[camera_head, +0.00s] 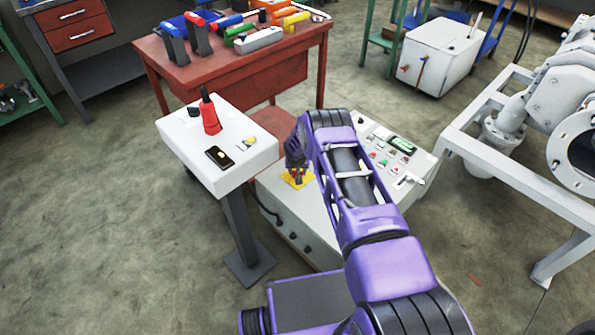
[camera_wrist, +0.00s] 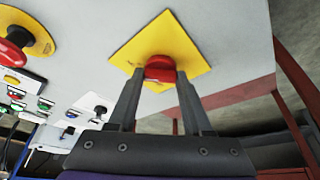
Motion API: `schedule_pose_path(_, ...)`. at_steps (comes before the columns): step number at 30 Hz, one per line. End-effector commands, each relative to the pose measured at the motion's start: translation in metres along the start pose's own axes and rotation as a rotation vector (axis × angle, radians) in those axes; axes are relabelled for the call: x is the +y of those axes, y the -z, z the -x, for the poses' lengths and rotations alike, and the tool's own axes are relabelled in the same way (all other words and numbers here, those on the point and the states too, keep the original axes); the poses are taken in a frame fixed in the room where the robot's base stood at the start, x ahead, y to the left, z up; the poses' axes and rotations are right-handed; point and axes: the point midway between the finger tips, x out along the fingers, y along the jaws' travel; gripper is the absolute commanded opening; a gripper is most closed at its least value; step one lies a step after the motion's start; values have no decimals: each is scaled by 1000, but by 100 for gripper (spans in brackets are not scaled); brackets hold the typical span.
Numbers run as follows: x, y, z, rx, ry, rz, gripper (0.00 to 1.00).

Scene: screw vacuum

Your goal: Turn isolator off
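The isolator is a red knob (camera_wrist: 160,68) on a square yellow plate (camera_wrist: 188,52), set in a pale control panel (camera_wrist: 235,45). In the head view the yellow plate (camera_head: 288,180) lies at the panel's left end, partly covered by my gripper (camera_head: 296,172). In the wrist view my gripper (camera_wrist: 161,72) has its two dark fingers apart, one on each side of the red knob, with the tips close to it. I cannot tell whether both fingers press on the knob. The knob's lower part is hard to make out.
A second red knob on a round yellow plate (camera_wrist: 38,36) and several small buttons (camera_wrist: 20,92) share the panel. A white pedestal box (camera_head: 190,155) with an upright red object (camera_head: 209,115) stands left. A red workbench (camera_head: 240,78) is behind, a white metal frame (camera_head: 505,165) right.

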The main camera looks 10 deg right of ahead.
Motion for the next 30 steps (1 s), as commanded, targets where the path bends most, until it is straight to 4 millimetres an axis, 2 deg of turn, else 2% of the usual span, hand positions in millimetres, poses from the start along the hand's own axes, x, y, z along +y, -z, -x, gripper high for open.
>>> schedule_pose_path(1, 0, 0, 0, 0, 0, 0, 30)
schedule_pose_path(6, 0, 0, 0, 0, 0, 0, 0)
schedule_pose_path(17, 1, 0, 0, 0, 19, 45, 0)
schedule_pose_path(30, 4, 1, 0, 1, 149, 344, 0)
